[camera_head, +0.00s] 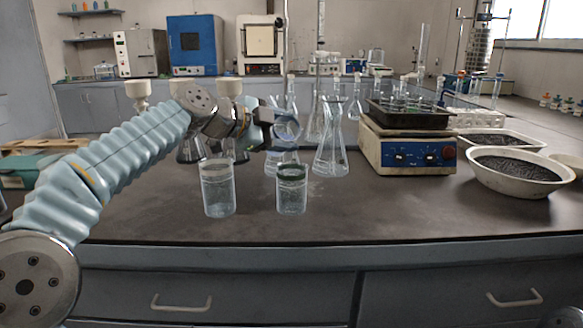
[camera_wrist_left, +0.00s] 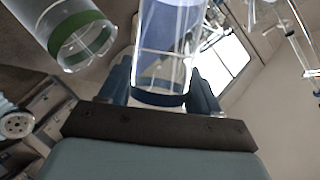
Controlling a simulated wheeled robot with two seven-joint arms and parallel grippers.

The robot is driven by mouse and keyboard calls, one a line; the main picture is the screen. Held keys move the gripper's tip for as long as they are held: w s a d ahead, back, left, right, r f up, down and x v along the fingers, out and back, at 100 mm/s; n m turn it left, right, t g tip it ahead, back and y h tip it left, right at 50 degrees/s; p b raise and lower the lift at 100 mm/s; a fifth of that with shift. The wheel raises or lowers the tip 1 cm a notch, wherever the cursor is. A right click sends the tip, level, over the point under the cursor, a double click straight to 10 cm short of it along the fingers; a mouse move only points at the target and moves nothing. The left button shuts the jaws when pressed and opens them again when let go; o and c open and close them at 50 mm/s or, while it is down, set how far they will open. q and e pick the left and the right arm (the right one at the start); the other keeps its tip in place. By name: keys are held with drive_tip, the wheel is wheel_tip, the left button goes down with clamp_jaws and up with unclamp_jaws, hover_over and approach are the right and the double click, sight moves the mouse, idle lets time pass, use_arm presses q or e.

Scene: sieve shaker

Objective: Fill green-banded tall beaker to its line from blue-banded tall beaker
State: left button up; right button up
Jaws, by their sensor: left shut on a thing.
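The green-banded tall beaker (camera_head: 291,190) stands upright near the front of the dark bench. Its green band near the rim also shows in the left wrist view (camera_wrist_left: 78,38). My left gripper (camera_head: 277,133) is above and slightly behind it, shut on a clear beaker (camera_wrist_left: 164,55). That beaker has a dark blue band close to the fingers in the left wrist view. In the head view the held beaker (camera_head: 287,129) is small and partly hidden by the gripper, and its tilt and liquid level are unclear. My right gripper is out of view.
A pale-banded beaker (camera_head: 219,190) stands left of the green-banded one. A conical flask (camera_head: 331,155) and other glassware stand close behind. A hotplate (camera_head: 408,150) and a bowl of dark grains (camera_head: 516,172) are to the right. The front right bench is clear.

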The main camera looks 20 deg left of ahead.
use_arm(q)
drive_tip(key=shift+r+m, duration=0.15)
drive_tip(key=shift+m, duration=0.15)
idle(0.7)
drive_tip(key=shift+s+d+f+m+t+b, duration=0.1)
drive_tip(key=shift+f+m+t+b, duration=0.45)
drive_tip(key=shift+b, duration=0.65)
idle(1.5)
drive_tip(key=shift+r+m+y, duration=0.15)
drive_tip(key=shift+m+y, duration=0.1)
drive_tip(key=shift+y, duration=0.05)
idle(1.4)
